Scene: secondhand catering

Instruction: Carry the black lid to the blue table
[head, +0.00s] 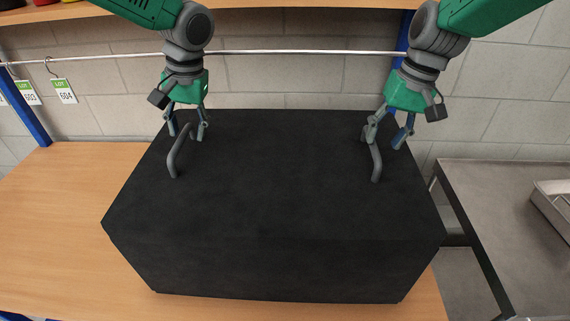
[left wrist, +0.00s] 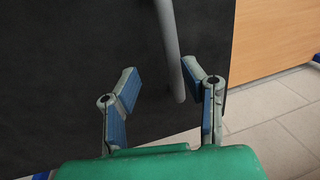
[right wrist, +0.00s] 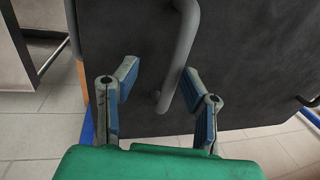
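The black lid (head: 270,190) is a large, deep black block shape on a wooden surface, with two grey bar handles on its top. My left gripper (head: 188,134) is open at the far end of the left handle (head: 178,152). In the left wrist view that handle (left wrist: 168,35) runs between the fingertips, nearer the right finger. My right gripper (head: 389,140) is open at the far end of the right handle (head: 375,163). In the right wrist view this handle (right wrist: 185,45) passes between the fingers, close to the right one.
The wooden surface (head: 60,225) is bare left of the lid. A grey metal table (head: 500,220) with a metal tray (head: 555,208) stands at the right. Behind are a rail (head: 300,52) with lot tags, blue posts and a wooden shelf above.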

